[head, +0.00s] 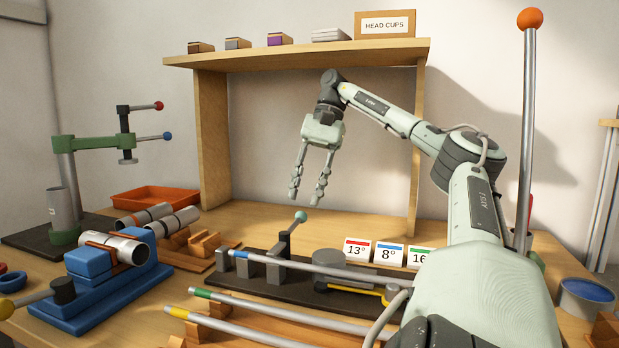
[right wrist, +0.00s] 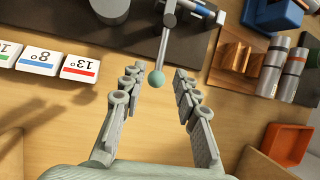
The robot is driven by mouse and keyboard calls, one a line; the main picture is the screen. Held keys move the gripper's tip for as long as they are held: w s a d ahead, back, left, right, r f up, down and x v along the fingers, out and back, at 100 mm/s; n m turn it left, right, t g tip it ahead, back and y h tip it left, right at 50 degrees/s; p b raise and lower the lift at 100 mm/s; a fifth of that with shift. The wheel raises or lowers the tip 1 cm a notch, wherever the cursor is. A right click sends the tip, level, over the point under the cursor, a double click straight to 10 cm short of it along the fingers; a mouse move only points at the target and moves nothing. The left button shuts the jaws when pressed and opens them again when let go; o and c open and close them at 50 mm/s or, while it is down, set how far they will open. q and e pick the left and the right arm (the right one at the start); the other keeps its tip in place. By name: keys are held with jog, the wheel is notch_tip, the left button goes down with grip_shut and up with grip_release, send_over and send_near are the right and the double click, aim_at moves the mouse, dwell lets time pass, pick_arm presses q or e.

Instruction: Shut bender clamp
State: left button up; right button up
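The bender is a dark base plate (head: 262,288) on the bench, with grey blocks and a round grey die (head: 342,262). Its clamp lever (head: 291,228) stands up at a tilt and ends in a teal ball (head: 301,216); the ball also shows in the right wrist view (right wrist: 156,78). A steel rod with a blue band (head: 300,264) lies across the bender. My right gripper (head: 306,195) is open and empty, pointing down above the ball. In the right wrist view the ball appears between its fingertips; contact is not visible. My left gripper is not in view.
Number cards (head: 388,254) stand behind the bender at right. A blue fixture (head: 104,284) holding a tube is at left, near a wooden rack (head: 206,244) and an orange tray (head: 153,197). A tall orange-tipped pole (head: 527,120) rises at right. A shelf (head: 300,52) spans overhead.

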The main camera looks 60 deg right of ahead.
jog(key=shift+v, duration=1.35)
